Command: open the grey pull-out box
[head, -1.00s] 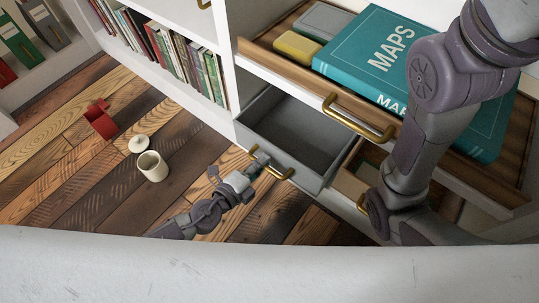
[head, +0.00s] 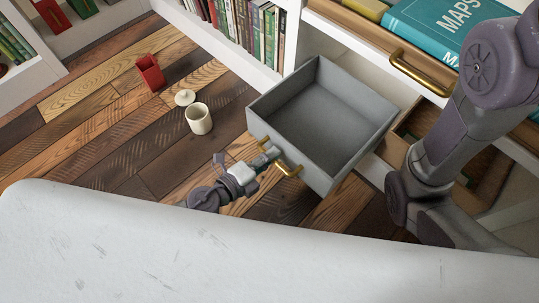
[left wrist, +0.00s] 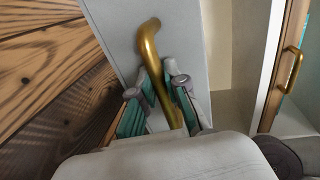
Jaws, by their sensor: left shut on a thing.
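The grey pull-out box (head: 325,125) stands far out of the white cabinet, with its empty inside in full view. Its front panel also shows in the left wrist view (left wrist: 190,35). My left gripper (head: 270,153) is at the front panel, shut on the box's brass handle (head: 290,170). In the left wrist view the teal-padded fingers (left wrist: 160,88) lie on both sides of the handle bar (left wrist: 149,45). My right arm comes down at the right of the head view; its gripper is not visible.
A lower wooden compartment (head: 415,125) stands open beside the box. A cream cup (head: 198,119), a lid (head: 185,97) and a red object (head: 150,73) are on the plank floor.

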